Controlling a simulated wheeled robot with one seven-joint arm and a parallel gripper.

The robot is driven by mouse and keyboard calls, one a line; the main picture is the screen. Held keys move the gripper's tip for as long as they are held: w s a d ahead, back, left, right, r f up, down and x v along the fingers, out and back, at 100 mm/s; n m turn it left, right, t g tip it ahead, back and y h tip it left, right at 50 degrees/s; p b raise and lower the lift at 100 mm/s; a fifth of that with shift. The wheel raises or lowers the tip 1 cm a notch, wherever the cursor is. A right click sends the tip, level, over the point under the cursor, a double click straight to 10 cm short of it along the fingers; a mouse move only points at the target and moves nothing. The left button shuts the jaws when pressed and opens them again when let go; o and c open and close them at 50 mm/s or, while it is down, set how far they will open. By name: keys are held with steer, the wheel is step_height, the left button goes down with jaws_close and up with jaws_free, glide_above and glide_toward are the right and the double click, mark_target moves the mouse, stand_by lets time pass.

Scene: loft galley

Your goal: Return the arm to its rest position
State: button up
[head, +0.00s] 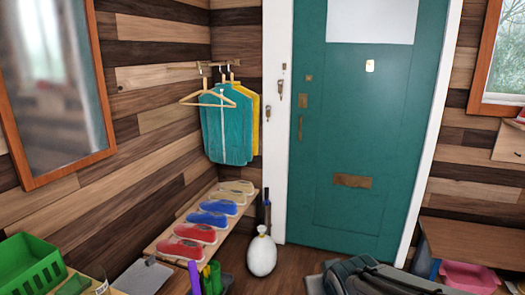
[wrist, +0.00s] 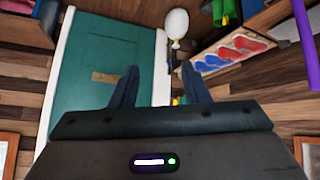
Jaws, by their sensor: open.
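My gripper (wrist: 160,67) shows in the wrist view with its two dark fingers spread wide apart. Nothing is between the fingers. The wrist view is turned over, with the teal door (wrist: 95,60) behind the left finger and the shoe rack (wrist: 228,52) beyond the right finger. My gripper cannot be made out in the head view, so its height and reach there are hidden.
In the head view, the shoe rack (head: 168,243) runs along the left wall below hanging jackets (head: 226,135). A white rounded object (head: 262,256) stands before the teal door (head: 350,130). A dark bag (head: 375,278), pink bin (head: 468,277) and green crate (head: 30,265) sit low in front.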

steer(key=s+d+r+m+g+p, duration=0.1)
steer(key=s+r+m+g+p, duration=0.1)
steer(key=s+r+g+p, duration=0.3)
steer(key=s+r+p, duration=0.4)
steer(key=s+r, duration=0.1)
steer(key=s, duration=0.1)
steer(key=shift+d+r, duration=0.2)
steer(key=shift+r, duration=0.05)
